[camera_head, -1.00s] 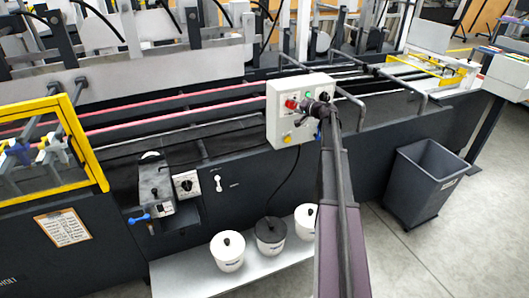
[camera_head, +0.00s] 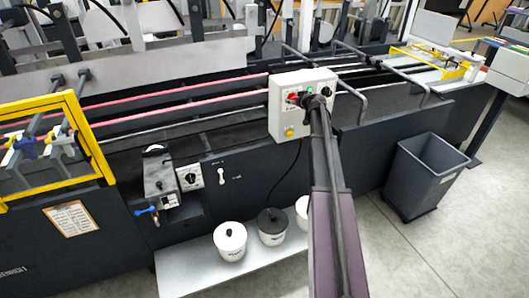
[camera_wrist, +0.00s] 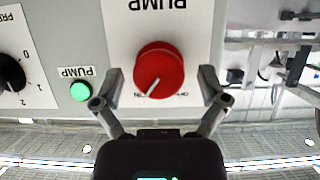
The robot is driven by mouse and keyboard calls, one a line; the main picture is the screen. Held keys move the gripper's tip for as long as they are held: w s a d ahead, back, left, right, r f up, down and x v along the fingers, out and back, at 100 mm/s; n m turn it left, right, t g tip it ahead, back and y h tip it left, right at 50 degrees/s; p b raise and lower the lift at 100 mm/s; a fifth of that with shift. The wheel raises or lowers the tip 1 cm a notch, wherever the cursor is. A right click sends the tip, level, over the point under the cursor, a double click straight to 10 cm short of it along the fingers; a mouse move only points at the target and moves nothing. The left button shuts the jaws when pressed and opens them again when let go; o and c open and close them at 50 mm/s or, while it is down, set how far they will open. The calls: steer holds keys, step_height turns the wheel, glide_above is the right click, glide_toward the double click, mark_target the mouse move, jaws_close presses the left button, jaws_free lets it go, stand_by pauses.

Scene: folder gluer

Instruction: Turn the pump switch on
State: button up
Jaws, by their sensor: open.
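The pump switch (camera_wrist: 159,69) is a round red knob with a white pointer line, on a plate marked PUMP that appears upside down in the wrist view. The pointer slants to the lower left in that view, towards a partly hidden label. My gripper (camera_wrist: 160,91) is open, with one finger on each side of the knob and visible gaps between. In the head view the switch (camera_head: 293,98) is on the pale control box (camera_head: 284,115), partly covered by my gripper (camera_head: 312,98).
A lit green PUMP lamp (camera_wrist: 80,91) and a black dial (camera_wrist: 11,73) are beside the switch. A yellow button (camera_head: 290,132) is lower on the box. A grey bin (camera_head: 428,175) and white buckets (camera_head: 230,241) stand below. Metal bars (camera_head: 345,88) lie right of the box.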

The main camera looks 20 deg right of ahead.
steer(key=p+v, duration=0.5)
steer(key=v, duration=0.9)
steer(key=s+a+f+g+y+b, duration=0.1)
steer(key=s+a+f+g+b, duration=0.1)
steer(key=a+f, duration=0.2)
steer(key=s+a+f+n+g+y+b, duration=0.1)
steer(key=a+f, duration=0.4)
steer(key=a, duration=0.6)
steer(key=s+a+f+g+y+b, duration=0.1)
steer(key=s+a+f+g+b, duration=0.1)
steer(key=a, duration=0.5)
steer(key=shift+s+a+f+g+b, duration=0.4)
steer(key=shift+s+f+b, duration=0.15)
steer(key=shift+f+b, duration=0.8)
steer(key=shift+f, duration=0.1)
steer(key=s+a+f+g+h, duration=0.1)
steer(key=s+a+g, duration=0.3)
steer(key=s+a, duration=0.4)
steer(key=s+a+f+m+g+h, duration=0.1)
steer(key=s+a+f+g+h, duration=0.1)
steer(key=s+a, duration=0.6)
steer(key=s+f+g, duration=0.1)
steer(key=s, duration=0.4)
steer(key=shift+f+g, duration=0.4)
